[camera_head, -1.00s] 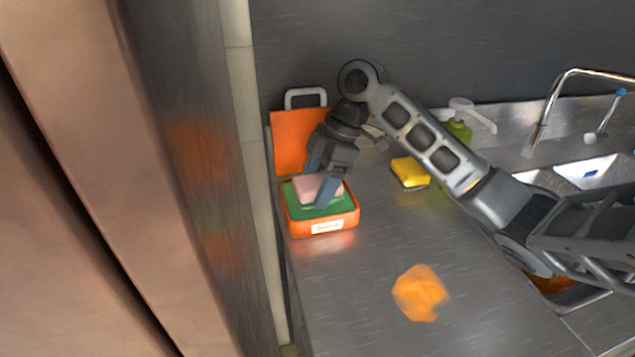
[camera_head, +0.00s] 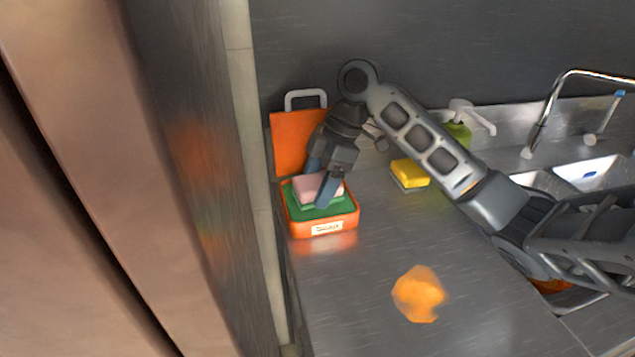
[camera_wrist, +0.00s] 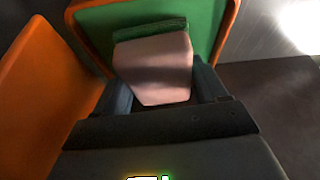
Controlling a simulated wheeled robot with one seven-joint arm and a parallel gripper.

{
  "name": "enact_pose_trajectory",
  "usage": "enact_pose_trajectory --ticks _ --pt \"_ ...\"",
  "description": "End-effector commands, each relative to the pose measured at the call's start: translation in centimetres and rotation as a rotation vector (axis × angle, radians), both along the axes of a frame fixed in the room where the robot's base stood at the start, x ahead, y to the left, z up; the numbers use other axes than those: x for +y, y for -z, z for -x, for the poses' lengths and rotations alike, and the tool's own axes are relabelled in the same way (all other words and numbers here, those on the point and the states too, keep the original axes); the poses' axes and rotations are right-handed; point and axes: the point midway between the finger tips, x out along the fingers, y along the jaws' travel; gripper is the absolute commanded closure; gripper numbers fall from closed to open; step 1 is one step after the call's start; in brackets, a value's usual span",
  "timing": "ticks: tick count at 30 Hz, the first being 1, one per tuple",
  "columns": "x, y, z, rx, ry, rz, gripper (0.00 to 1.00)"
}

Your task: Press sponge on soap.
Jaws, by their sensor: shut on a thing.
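A pink sponge (camera_head: 309,187) with a green underside is held between the two fingers of my gripper (camera_head: 322,186). It also shows in the wrist view (camera_wrist: 155,68), with my gripper's fingers (camera_wrist: 160,95) on either side of it. The sponge is over the green soap surface (camera_head: 328,209) inside an orange open case (camera_head: 345,226) with a white label. It looks low, at or just above the soap; I cannot tell if they touch. The green surface also fills the case in the wrist view (camera_wrist: 205,20).
An orange stain (camera_head: 419,294) lies on the steel counter (camera_head: 365,270). A sink with a faucet (camera_head: 545,112) is at right.

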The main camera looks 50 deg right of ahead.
Motion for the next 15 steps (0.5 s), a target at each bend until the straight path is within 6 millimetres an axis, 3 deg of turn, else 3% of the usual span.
enact_pose_trajectory --ticks 15 --pt "0.0 -4.2 -0.1 -0.003 -0.001 0.000 0.53"
